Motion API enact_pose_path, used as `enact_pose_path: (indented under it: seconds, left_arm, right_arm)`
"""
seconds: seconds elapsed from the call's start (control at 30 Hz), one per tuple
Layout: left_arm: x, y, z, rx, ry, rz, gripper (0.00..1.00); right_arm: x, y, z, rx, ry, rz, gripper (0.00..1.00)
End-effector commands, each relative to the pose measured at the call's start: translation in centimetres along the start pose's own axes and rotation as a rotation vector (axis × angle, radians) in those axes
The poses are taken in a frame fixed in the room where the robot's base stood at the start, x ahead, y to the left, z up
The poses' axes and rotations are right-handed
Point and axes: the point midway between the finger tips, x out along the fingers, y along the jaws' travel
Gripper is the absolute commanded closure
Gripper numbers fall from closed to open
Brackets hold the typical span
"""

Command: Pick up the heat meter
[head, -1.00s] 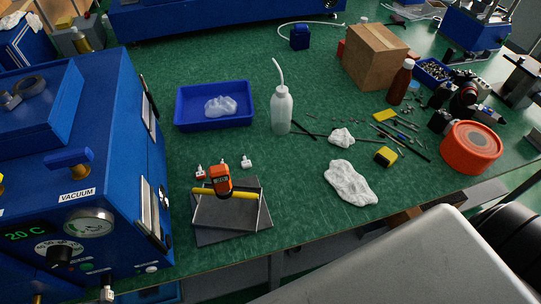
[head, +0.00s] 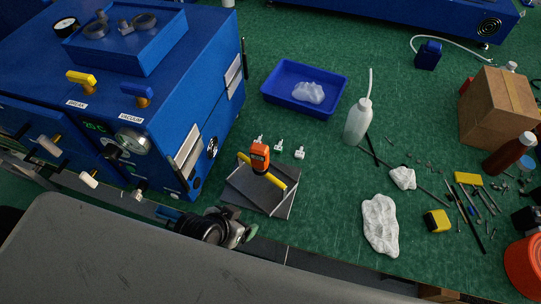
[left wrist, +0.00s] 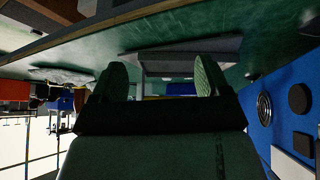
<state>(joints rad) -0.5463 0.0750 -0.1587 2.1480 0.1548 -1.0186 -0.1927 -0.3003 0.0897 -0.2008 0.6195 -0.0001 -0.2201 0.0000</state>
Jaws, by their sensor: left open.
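The heat meter (head: 260,158) looks to be the small orange device with a dark face. It stands at the yellow bar of a dark grey stand (head: 240,192) near the bench's front edge. My left gripper (head: 246,234) is just in front of the stand, at the bench edge, apart from the meter. In the left wrist view its two fingers (left wrist: 160,82) are spread with nothing held between them. The grey stand (left wrist: 190,48) shows beyond them; the meter cannot be made out there. My right gripper is not in view.
A blue vacuum cabinet (head: 205,95) stands close on the left. Small white-topped fittings (head: 299,153) lie behind the stand.

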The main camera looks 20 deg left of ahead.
Motion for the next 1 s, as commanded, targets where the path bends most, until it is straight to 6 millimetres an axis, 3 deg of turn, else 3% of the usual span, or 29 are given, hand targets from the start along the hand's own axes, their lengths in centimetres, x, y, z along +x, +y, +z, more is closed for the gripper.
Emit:
enact_pose_path:
  seconds: [0.27, 0.47, 0.6, 0.7, 0.87, 1.0]
  left_arm:
    - [0.3, 2.3, -3.9, 0.043, 0.278, 0.053, 0.23]
    - [-0.8, 3.4, -8.0, 0.037, 0.591, 0.011, 0.23]
    - [-2.5, 2.8, -10.2, -0.012, 0.812, -0.114, 0.23]
    - [-3.4, 2.1, -10.8, -0.05, 0.904, -0.208, 0.23]
    - [-4.2, 1.2, -11.0, -0.084, 0.967, -0.302, 0.23]
    - [-3.7, 0.6, -12.4, -0.09, 0.978, -0.318, 0.23]
  right_arm:
    - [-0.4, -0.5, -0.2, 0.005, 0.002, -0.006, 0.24]
    - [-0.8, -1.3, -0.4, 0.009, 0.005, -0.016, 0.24]
    - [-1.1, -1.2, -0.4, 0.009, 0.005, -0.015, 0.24]
    - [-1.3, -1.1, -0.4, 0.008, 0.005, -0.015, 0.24]
    - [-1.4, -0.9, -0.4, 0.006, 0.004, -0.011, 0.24]
    - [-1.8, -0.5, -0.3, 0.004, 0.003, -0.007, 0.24]
